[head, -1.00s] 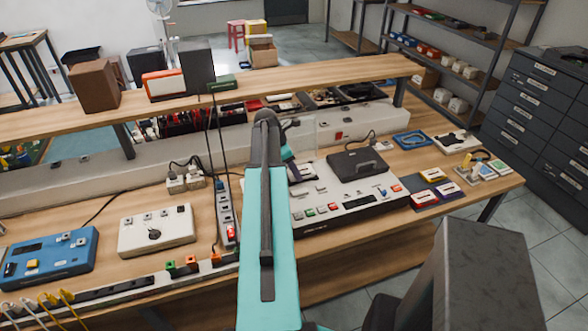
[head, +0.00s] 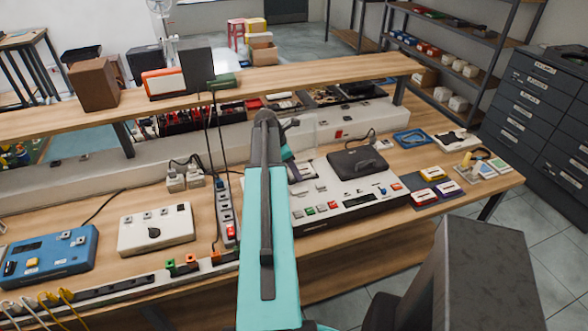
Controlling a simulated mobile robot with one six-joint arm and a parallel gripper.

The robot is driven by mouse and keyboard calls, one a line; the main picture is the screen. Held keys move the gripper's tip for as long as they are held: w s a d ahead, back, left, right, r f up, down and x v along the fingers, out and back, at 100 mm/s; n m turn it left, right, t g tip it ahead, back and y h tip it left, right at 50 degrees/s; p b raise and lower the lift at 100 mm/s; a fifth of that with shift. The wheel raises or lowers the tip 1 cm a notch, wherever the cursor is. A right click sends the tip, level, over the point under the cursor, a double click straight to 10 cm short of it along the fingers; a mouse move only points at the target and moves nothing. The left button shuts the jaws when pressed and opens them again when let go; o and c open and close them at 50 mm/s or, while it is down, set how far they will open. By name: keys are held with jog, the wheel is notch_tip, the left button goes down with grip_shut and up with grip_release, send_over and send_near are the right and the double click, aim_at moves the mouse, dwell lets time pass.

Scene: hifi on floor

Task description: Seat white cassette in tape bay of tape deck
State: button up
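The tape deck (head: 335,197) is a white unit with a dark front edge, coloured buttons and a blue knob. It sits on the bench right of my teal arm, with a dark lid (head: 356,162) on its back part. A dark recess (head: 301,170) shows at its left end beside my arm; I cannot tell whether it is the tape bay. A white-labelled cassette (head: 447,188) lies right of the deck, next to a yellow one (head: 433,173) and a red one (head: 424,197).
A white box with a black knob (head: 155,230), a blue device (head: 50,255) and a power strip (head: 225,214) lie left of my arm. A raised wooden shelf (head: 300,78) runs behind the bench. A blue tray (head: 411,139) and small items stand at the right end.

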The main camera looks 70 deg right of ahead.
jog(key=o, duration=1.1)
jog(key=b+v, duration=0.3)
jog(key=v, duration=1)
jog(key=shift+a+r+b, duration=0.15)
jog(key=shift+r+b, duration=0.25)
jog(key=shift+r+p, duration=2.85)
jog(key=shift+r, duration=0.15)
